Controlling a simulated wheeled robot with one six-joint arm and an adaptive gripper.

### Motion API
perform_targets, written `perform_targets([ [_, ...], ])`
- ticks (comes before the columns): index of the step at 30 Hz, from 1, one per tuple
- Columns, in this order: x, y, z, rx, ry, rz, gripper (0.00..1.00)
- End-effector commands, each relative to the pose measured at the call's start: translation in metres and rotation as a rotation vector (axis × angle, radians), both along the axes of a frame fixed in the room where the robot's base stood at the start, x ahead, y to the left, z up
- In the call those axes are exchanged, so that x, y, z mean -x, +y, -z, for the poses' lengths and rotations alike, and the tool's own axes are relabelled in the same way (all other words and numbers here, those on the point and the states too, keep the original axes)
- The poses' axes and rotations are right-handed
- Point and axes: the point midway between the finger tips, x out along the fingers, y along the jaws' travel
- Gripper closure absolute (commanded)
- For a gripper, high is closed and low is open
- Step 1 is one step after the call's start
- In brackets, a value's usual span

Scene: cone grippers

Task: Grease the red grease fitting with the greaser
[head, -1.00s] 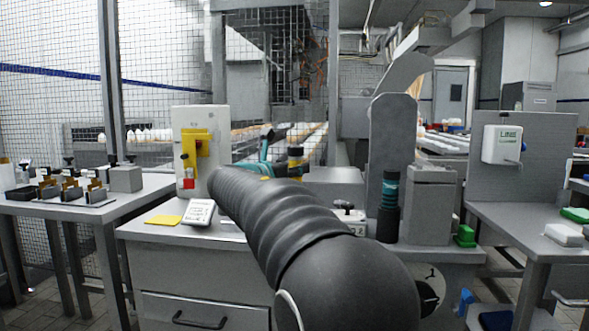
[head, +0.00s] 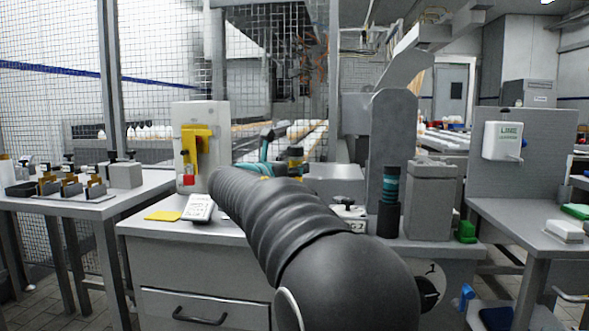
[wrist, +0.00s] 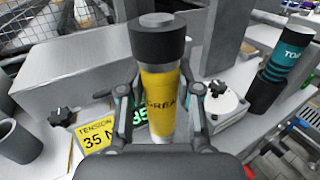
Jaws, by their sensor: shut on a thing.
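The greaser (wrist: 160,95) is a yellow cylinder with a black top and part of the word GREASE on it. In the wrist view my gripper (wrist: 160,92) is shut on its sides. The head view shows a yellow and black cylinder (head: 295,160), apparently the greaser, beyond my dark arm. My arm hides much of the bench there.
A teal-banded tool (wrist: 285,65) stands in a dark holder to the right of the greaser. A tension label (wrist: 97,137) and a black knob (wrist: 60,116) are to its left. A yellow pad (head: 163,215) lies on the bench's left. The wire fence (head: 265,60) stands behind.

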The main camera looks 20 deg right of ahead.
Motion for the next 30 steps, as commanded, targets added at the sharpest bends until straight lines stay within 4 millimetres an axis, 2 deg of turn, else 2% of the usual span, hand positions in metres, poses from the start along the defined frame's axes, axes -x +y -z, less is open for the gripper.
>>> perform_targets([
  [12, -0.0001, -0.0002, 0.0033, 0.0, 0.001, 0.001, 1.0],
  [30, -0.0001, 0.0, -0.0028, -0.001, 0.0, 0.0, 1.0],
])
